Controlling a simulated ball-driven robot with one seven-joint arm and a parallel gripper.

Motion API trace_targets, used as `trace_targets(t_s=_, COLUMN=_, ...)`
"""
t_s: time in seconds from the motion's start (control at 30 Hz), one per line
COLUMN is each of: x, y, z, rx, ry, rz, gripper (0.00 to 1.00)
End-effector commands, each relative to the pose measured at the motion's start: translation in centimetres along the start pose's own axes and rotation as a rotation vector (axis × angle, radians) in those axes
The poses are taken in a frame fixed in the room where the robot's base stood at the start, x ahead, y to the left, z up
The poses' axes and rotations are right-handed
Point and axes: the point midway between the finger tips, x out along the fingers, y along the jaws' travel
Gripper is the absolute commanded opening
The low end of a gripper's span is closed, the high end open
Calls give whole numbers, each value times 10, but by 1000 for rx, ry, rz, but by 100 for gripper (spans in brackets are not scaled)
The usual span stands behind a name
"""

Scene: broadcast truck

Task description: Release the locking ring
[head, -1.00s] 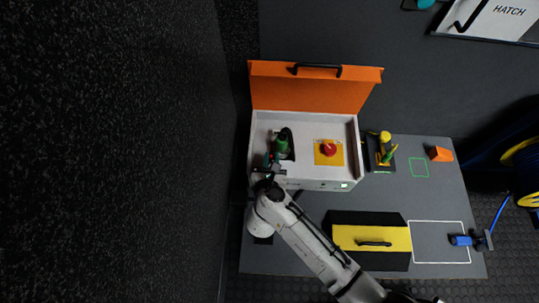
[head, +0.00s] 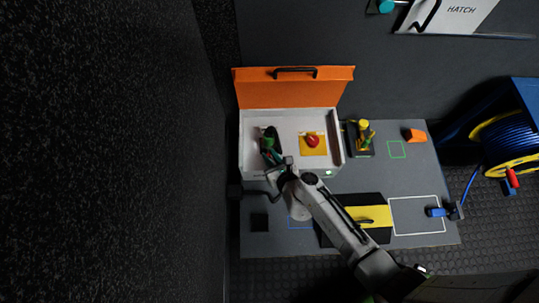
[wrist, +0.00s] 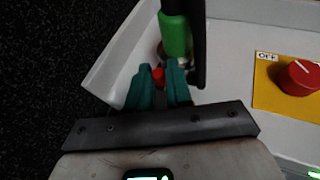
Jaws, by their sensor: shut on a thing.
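A green connector (wrist: 175,35) stands in the left part of an open white box (head: 290,171) with an orange lid; in the head view the green part (head: 270,142) shows just beyond my gripper. My gripper (wrist: 161,82) has teal fingers, shut on a small red tab (wrist: 158,74) at the near end of the green connector. A small pale metal part (wrist: 184,63) shows beside the tab; I cannot tell whether it is the locking ring. In the head view my gripper (head: 277,159) reaches over the box's front wall, and its fingertips are hard to make out.
A red knob (wrist: 300,76) on a yellow plate marked OFF sits right of the connector. A dark upright bar (wrist: 199,42) stands close beside the green part. On the grey table are a yellow-black case (head: 372,215), an orange block (head: 414,135) and a blue plug (head: 438,212).

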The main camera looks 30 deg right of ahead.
Motion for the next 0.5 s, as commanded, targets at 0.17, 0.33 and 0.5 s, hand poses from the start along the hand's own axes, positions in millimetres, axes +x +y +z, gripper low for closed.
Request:
trace_targets(t_s=0.17, x=0, y=0, z=3, rx=-11, ry=-4, rz=27, gripper=0)
trace_targets(t_s=0.33, x=0, y=-2, z=3, rx=-18, ry=-5, rz=44, gripper=0)
trace_targets(t_s=0.5, x=0, y=-5, z=3, rx=-26, ry=-4, rz=64, gripper=0)
